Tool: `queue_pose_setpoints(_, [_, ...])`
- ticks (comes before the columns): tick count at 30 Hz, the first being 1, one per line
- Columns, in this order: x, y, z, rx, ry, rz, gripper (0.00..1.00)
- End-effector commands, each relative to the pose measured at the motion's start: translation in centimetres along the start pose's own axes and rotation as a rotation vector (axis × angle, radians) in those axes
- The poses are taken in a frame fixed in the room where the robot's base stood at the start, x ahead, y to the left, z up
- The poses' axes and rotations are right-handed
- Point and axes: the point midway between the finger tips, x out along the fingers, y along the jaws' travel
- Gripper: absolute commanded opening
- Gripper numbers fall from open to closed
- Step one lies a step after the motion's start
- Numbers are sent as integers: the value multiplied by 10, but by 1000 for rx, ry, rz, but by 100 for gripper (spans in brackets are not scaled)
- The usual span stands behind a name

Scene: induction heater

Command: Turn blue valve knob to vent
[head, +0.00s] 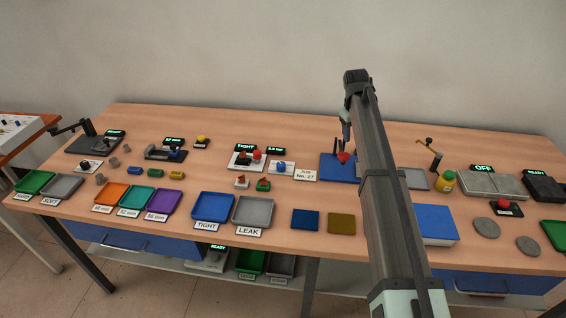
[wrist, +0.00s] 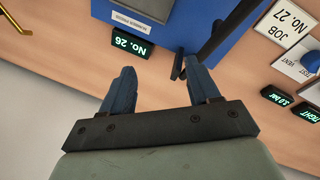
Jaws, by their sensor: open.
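The blue valve knob (head: 281,166) sits on a small white plate (head: 290,175) right of centre-left on the table, in front of a small display reading about 3.0 bar. In the wrist view, part of the blue knob (wrist: 311,62) shows at the right edge on a white plate whose lettering includes VENT (wrist: 291,68). Which way the knob points is too small to tell. My gripper (wrist: 158,64) is open and empty, pointing toward the back of the blue press base (wrist: 225,22).
A blue-based press (head: 327,168) with dark posts and a red part stands right of the knob. A JOB No. 27 card (head: 305,175) lies between them. A TIGHT display unit (head: 246,160) with a red button is left. Blue TIGHT (head: 211,222) and grey LEAK trays (head: 252,223) lie in front.

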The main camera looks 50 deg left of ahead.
Motion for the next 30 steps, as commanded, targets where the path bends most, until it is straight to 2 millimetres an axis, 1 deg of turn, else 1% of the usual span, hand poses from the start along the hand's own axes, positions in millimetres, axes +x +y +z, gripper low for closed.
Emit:
queue_pose_setpoints(1, [-9, -30, -16, -30, -2, -27, 61])
queue_pose_setpoints(2, [-14, -48, -24, -47, -3, -46, 61])
queue_pose_setpoints(3, [-20, -71, -33, -68, -7, -68, 61])
queue_pose_setpoints(5, [-30, -104, -45, -100, -13, -101, 61])
queue_pose_setpoints(6, [-37, -124, -52, -120, -17, -121, 61])
queue_pose_setpoints(8, [-46, -152, -60, -148, -23, -148, 61])
queue_pose_setpoints(9, [-51, -170, -64, -165, -28, -165, 61])
queue_pose_setpoints(12, [-62, -203, -71, -198, -37, -196, 61])
queue_pose_setpoints(15, [-69, -223, -75, -219, -43, -215, 61])
queue_pose_setpoints(18, [-71, -232, -76, -228, -47, -224, 61])
queue_pose_setpoints(20, [-69, -235, -76, -230, -48, -226, 61])
queue_pose_setpoints(23, [-60, -237, -75, -230, -48, -227, 61])
queue_pose_setpoints(26, [-46, -240, -73, -230, -49, -227, 61])
queue_pose_setpoints(30, [-22, -245, -72, -229, -49, -226, 61])
